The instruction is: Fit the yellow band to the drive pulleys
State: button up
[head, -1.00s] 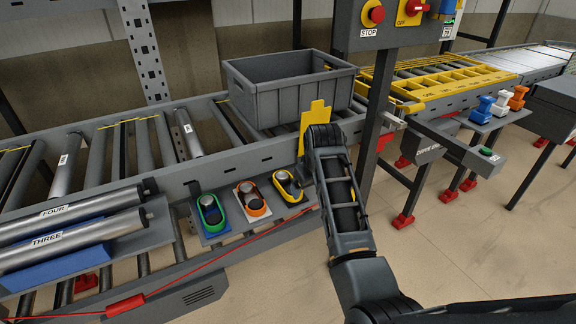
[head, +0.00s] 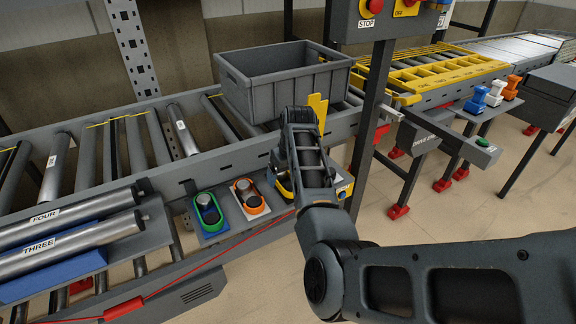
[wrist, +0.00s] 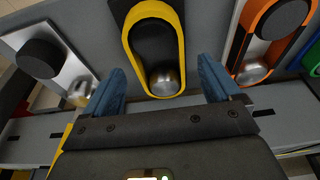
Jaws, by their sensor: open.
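The yellow band (wrist: 127,40) is looped around a black pulley (wrist: 156,40) and a shiny metal post (wrist: 164,80) on a grey plate. My gripper (wrist: 160,86) is open, its blue fingers on either side of the band's near end with gaps showing. In the head view the yellow band (head: 283,191) is mostly hidden behind my arm, and my fingertips are hidden too. A bare pulley pair, a black pulley (wrist: 38,58) and a metal one (wrist: 80,93), sits on a pale plate at left in the wrist view. It appears partly right of my arm in the head view (head: 343,187).
An orange band (head: 249,197) and a green band (head: 209,212) sit on neighbouring plates to the left. A grey crate (head: 285,95) stands on the roller conveyor behind. A yellow upright tab (head: 319,108) and a dark post (head: 369,125) stand close to my arm.

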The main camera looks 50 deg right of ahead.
jog(key=shift+w+f, duration=0.2)
jog(key=shift+f, duration=0.5)
jog(key=shift+c, duration=0.3)
jog(key=c, duration=1.2)
jog(key=shift+r+p, duration=1.55)
jog(key=shift+r, duration=0.3)
jog(key=shift+r, duration=2)
jog(key=shift+s, duration=0.15)
